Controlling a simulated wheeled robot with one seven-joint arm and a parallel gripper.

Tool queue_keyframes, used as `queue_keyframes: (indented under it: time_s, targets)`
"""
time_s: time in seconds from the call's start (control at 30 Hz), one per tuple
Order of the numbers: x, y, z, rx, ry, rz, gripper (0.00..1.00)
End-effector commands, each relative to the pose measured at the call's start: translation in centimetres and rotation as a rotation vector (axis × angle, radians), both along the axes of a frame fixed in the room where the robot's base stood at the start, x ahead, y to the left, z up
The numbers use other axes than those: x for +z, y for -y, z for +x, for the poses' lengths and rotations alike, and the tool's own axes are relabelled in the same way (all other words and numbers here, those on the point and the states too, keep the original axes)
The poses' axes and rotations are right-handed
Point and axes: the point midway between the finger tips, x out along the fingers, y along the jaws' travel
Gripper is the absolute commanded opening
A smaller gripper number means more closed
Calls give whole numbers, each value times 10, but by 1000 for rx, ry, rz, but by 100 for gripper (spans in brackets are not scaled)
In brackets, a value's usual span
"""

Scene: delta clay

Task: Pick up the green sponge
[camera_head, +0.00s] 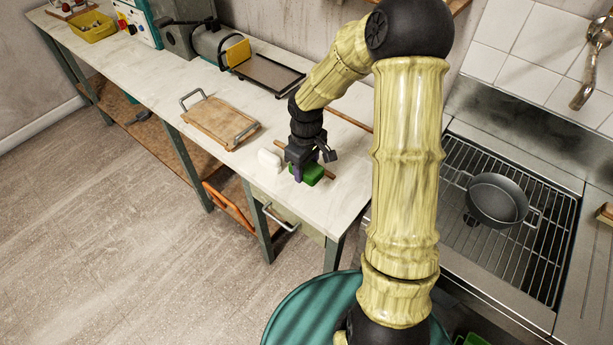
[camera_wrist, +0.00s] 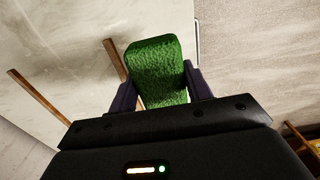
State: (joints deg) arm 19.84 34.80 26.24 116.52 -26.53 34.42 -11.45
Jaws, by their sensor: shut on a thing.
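The green sponge (camera_wrist: 156,70) is a textured green block between the two dark purple fingers of my gripper (camera_wrist: 160,92) in the wrist view. My gripper is shut on it, with a finger on each side. In the head view, my gripper (camera_head: 303,172) is low over the front part of the white counter (camera_head: 335,197), and part of the sponge (camera_head: 313,174) shows just right of the fingers. I cannot tell whether the sponge touches the counter. The fingers hide part of it.
A white block (camera_head: 269,160) stands just left of my gripper. A thin wooden stick (camera_head: 331,175) lies beside it. A wooden tray with metal handles (camera_head: 219,122) is farther left. A dark pan (camera_head: 496,199) sits on a grill at the right. The counter's front edge is close.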

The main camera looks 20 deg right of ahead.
Motion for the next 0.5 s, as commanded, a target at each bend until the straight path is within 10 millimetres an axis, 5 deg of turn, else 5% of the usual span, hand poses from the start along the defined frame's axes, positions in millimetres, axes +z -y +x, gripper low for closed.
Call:
queue_keyframes:
  time_s: [0.17, 0.5]
  targets:
    - [22, 0, 0, -1, 1, 0, 28]
    - [25, 0, 0, -1, -1, 1, 28]
